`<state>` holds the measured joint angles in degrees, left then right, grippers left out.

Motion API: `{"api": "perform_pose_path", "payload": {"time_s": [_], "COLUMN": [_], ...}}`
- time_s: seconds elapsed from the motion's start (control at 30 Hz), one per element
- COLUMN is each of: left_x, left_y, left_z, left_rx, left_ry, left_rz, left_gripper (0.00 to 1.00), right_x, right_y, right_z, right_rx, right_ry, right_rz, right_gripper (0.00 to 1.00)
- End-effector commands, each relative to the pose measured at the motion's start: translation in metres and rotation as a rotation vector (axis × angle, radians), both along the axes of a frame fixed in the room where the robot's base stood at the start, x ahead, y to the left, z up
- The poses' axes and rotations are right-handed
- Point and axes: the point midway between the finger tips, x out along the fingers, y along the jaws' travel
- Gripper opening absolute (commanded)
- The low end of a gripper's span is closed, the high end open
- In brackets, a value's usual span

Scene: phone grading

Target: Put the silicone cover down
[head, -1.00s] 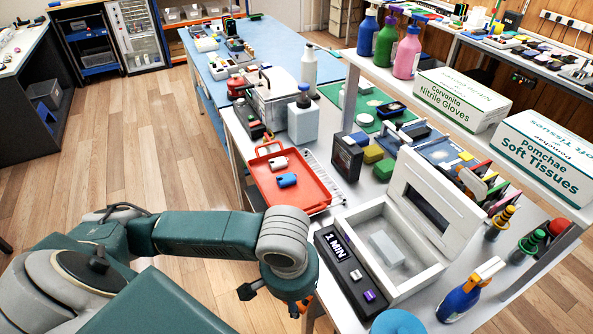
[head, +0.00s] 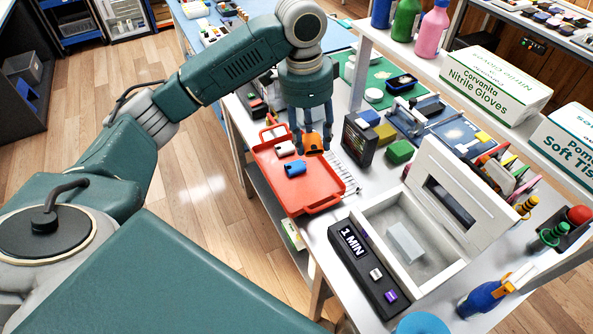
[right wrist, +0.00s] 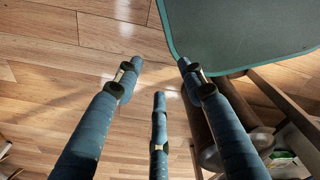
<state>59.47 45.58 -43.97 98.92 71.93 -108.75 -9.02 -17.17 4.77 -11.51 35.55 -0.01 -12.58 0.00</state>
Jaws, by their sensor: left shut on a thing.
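My left gripper (head: 312,132) points down over the far right part of the red tray (head: 318,190). It is shut on the orange silicone cover (head: 313,143), which shows between and below the fingers. I cannot tell whether the cover touches the tray. A white cover (head: 284,149) and a blue cover (head: 295,168) lie in the tray just left of the gripper. My right gripper (right wrist: 160,72) shows only in the right wrist view. Its fingers are apart and empty above the wooden floor.
A white open-lidded box (head: 367,218) with a grey block (head: 404,243) inside stands right of the tray. A black "1 MIN" panel (head: 362,262) is in front of it. A dark box (head: 357,146) stands close right of the gripper. The tray's near half is clear.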

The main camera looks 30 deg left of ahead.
Motion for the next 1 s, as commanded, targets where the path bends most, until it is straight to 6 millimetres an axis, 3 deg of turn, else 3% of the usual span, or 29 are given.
{"api": "perform_pose_path", "payload": {"time_s": [0.07, 0.17, 0.7, 1.0], "left_x": [0.005, 0.007, 0.006, 0.006], "left_y": [0.002, 0.002, 0.003, 0.002], "left_z": [0.010, 0.008, -0.122, -0.155], "left_rx": [0.001, 0.004, 0.004, 0.004], "left_ry": [0.000, 0.004, 0.005, 0.004], "left_rz": [-0.036, -0.060, -0.060, -0.061], "left_gripper": [0.21, 0.21, 0.21, 0.21], "right_x": [-0.003, -0.004, -0.002, 0.000], "right_y": [-0.004, -0.006, 0.009, 0.008], "right_z": [0.001, 0.002, 0.023, 0.027], "right_rx": [-0.004, -0.008, 0.010, 0.010], "right_ry": [0.004, 0.007, 0.003, 0.000], "right_rz": [0.001, 0.000, -0.005, -0.004], "right_gripper": [0.40, 0.40, 0.40, 0.40]}}
